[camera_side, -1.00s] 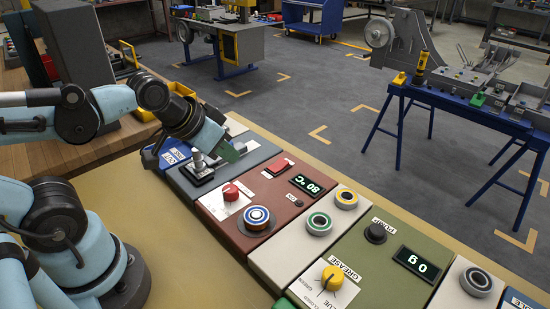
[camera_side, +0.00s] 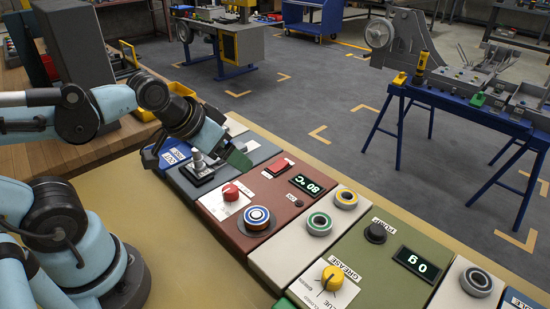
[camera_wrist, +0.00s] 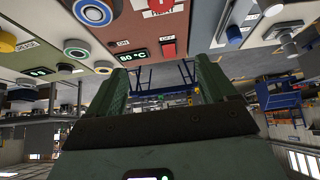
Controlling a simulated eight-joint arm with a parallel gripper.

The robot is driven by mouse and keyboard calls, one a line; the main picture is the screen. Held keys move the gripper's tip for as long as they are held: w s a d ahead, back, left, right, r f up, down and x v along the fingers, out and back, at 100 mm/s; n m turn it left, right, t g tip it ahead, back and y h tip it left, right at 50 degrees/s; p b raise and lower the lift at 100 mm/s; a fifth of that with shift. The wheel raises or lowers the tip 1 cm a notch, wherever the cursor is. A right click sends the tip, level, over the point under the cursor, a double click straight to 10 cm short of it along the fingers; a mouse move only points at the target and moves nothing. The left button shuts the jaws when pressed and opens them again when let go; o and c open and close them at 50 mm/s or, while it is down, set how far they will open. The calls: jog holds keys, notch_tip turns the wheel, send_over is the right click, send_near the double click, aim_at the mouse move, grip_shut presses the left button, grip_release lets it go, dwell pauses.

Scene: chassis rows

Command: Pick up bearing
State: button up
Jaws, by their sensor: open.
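Several ring-shaped parts that look like bearings lie on the panels; I cannot tell which one the task means. A green-rimmed ring (camera_side: 319,222) and a yellow ring (camera_side: 346,198) lie on the pale panel. A grey ring (camera_side: 478,279) lies far right. My gripper (camera_side: 240,161), with green fingers, is above the panels, left of and behind these rings. In the wrist view my gripper (camera_wrist: 162,66) is open, with nothing between its fingers.
A red knob (camera_side: 230,191), a red switch (camera_side: 279,166) and an 80 °C display (camera_side: 306,185) stand on the red-brown panel. A black pump button (camera_side: 376,232) and yellow knob (camera_side: 332,277) stand farther right.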

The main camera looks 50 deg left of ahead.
jog(key=m+g+h, duration=0.2)
jog(key=m+g, duration=0.2)
jog(key=m, duration=0.3)
send_near(256, 214)
jog(key=shift+w+d+f+t+h, duration=0.1)
jog(key=shift+d+f+t+h, duration=0.1)
jog(key=shift+f, duration=0.6)
jog(key=shift+w+d+f+t+h, duration=0.1)
jog(key=shift+d+f, duration=0.05)
jog(key=shift+f, duration=0.65)
jog(key=shift+a+x, duration=0.2)
jog(key=shift+x, duration=2.4)
jog(key=c, duration=1.3)
jog(key=shift+r, duration=0.1)
